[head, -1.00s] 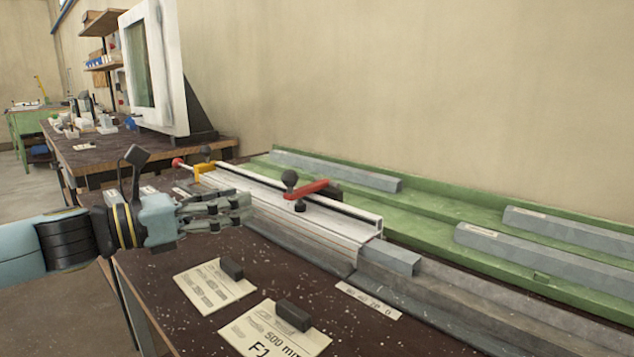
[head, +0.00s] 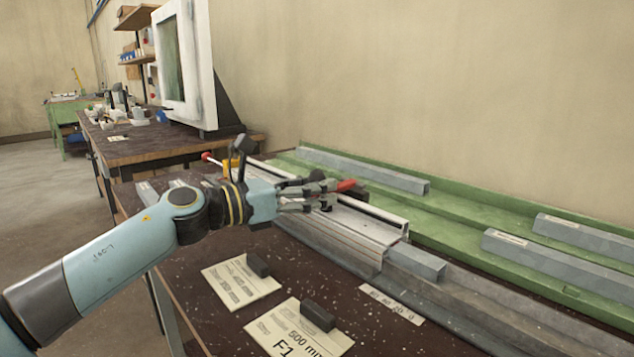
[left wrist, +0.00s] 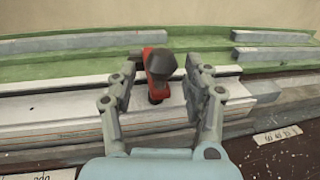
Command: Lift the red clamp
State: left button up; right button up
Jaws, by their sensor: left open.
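The red clamp (left wrist: 157,72) sits on the pale rail fixture (left wrist: 60,110) in the left wrist view, a red arm with a black knob (left wrist: 160,65) on top. It lies between the two open fingers of my left gripper (left wrist: 163,90), with a gap to each finger. In the head view my left gripper (head: 325,192) is over the fixture and covers most of the clamp; only a red end (head: 346,185) shows. Whether the fingers touch it cannot be told there. My right gripper is not in view.
A green tray (head: 450,215) with several grey profiles (head: 365,170) lies behind the fixture. Two paper cards (head: 240,285) with dark blocks lie on the dark bench in front. A grey profile end (head: 415,262) sticks out of the fixture at right. A red-tipped rod and yellow part (head: 229,165) stand at the far end.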

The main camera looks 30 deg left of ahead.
pick_arm(q)
jog(key=shift+w+d, duration=0.25)
jog(key=shift+w, duration=0.1)
jog(key=shift+c, duration=0.4)
grip_shut()
